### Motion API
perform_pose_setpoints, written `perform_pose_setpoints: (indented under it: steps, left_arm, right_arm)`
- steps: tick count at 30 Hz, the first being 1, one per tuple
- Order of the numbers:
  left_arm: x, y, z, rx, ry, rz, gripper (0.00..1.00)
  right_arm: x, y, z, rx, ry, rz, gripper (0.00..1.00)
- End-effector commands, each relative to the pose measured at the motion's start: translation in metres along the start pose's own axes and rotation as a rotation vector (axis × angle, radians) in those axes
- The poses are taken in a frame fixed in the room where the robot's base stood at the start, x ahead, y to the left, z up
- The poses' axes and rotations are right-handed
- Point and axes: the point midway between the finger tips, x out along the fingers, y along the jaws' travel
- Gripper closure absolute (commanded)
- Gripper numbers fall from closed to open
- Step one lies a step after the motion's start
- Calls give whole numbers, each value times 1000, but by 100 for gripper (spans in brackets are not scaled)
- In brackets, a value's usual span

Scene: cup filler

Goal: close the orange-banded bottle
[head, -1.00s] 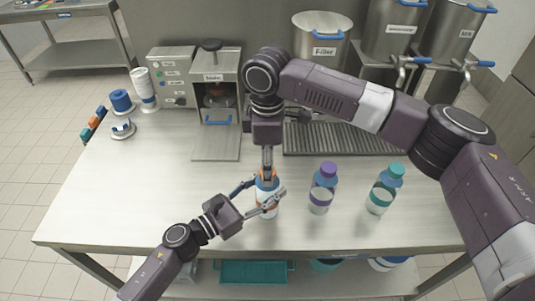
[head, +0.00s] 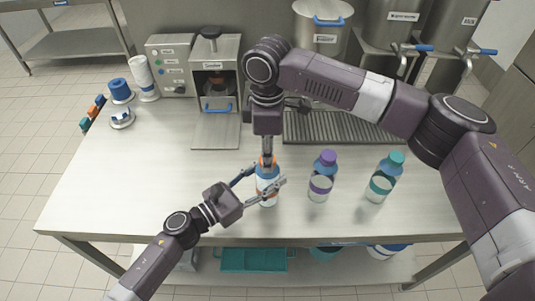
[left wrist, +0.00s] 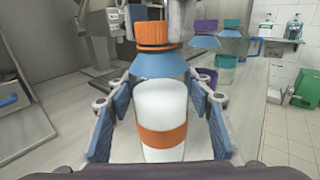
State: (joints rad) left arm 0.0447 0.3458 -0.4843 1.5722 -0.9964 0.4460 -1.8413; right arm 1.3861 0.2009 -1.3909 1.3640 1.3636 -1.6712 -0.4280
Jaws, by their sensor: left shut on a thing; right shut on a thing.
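The orange-banded bottle (head: 268,184) stands upright on the steel table. In the left wrist view it shows white contents, a blue shoulder and an orange band (left wrist: 162,138). My left gripper (head: 266,190) is shut around its body, with one finger on each side. The orange cap (left wrist: 154,32) sits at the top of the bottle's neck; whether it is fully seated I cannot tell. My right gripper (head: 267,153) comes down from above and is shut on the cap. Its fingertips are partly cut off in the left wrist view.
A purple-capped bottle (head: 321,183) and a teal-capped bottle (head: 383,184) stand to the right. A sealer machine (head: 214,68) stands behind to the left, and a drip grate (head: 345,128) lies at the back. The table's left front is clear.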

Motion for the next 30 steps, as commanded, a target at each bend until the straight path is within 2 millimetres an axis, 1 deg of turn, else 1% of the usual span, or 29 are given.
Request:
perform_pose_setpoints:
  steps: [1, 6, 14, 17, 20, 27, 30]
  left_arm:
    - [0, 0, 0, -1, 1, -1, 100]
    - [0, 0, 0, -1, 1, -1, 100]
    - [0, 0, 0, -1, 1, 0, 100]
    - [0, 0, 0, -1, 1, 0, 100]
    - [0, 0, 0, -1, 1, 0, 100]
    - [0, 0, 0, -1, 1, 0, 100]
    - [0, 0, 0, -1, 1, 0, 100]
  right_arm:
    - [0, 0, 0, 0, 0, 1, 67]
    - [0, 0, 0, 0, 0, 1, 50]
    - [-1, 0, 0, 0, 0, 1, 50]
    - [-6, 1, 0, 0, 1, 2, 50]
    - [-20, 1, 0, 0, 1, 3, 50]
    - [-72, 1, -1, 0, 2, 3, 50]
    - [-91, 1, -1, 0, 2, 4, 50]
